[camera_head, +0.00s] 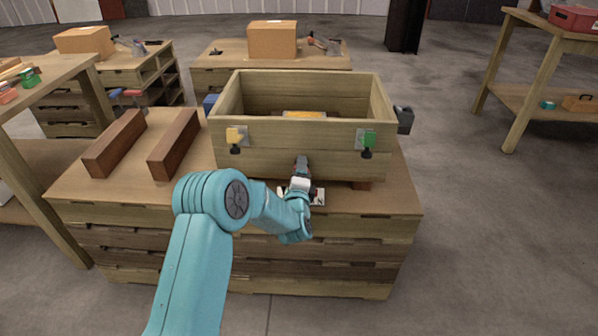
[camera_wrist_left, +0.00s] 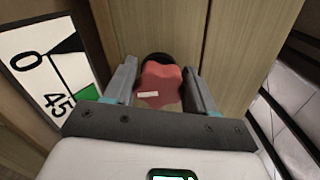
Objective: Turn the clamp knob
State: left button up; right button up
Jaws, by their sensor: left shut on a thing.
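The clamp knob (camera_wrist_left: 158,82) is red and lobed, with a small white mark and a black part behind it. It sits between the two fingers of my left gripper (camera_wrist_left: 158,92) in the left wrist view, and the fingers are closed on its sides. In the head view my left gripper (camera_head: 302,165) is low at the front wall of the open wooden box (camera_head: 290,158), and it hides the knob there. A white dial card (camera_wrist_left: 45,75) with "0", "45", a black wedge and a green wedge is left of the knob in the wrist view. My right gripper is not in view.
The box stands on a wooden workbench (camera_head: 110,190). A yellow latch (camera_head: 235,136) and a green latch (camera_head: 367,139) are on its front wall. Two brown wooden blocks (camera_head: 115,142) (camera_head: 174,143) lie left of it. A dark part (camera_head: 404,119) sticks out at its right side.

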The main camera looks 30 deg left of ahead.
pick_arm(q)
jog(key=o, duration=0.9)
jog(key=shift+o, duration=0.2)
jog(key=p+v, duration=0.2)
jog(key=v, duration=1.4)
jog(key=shift+s, duration=0.25)
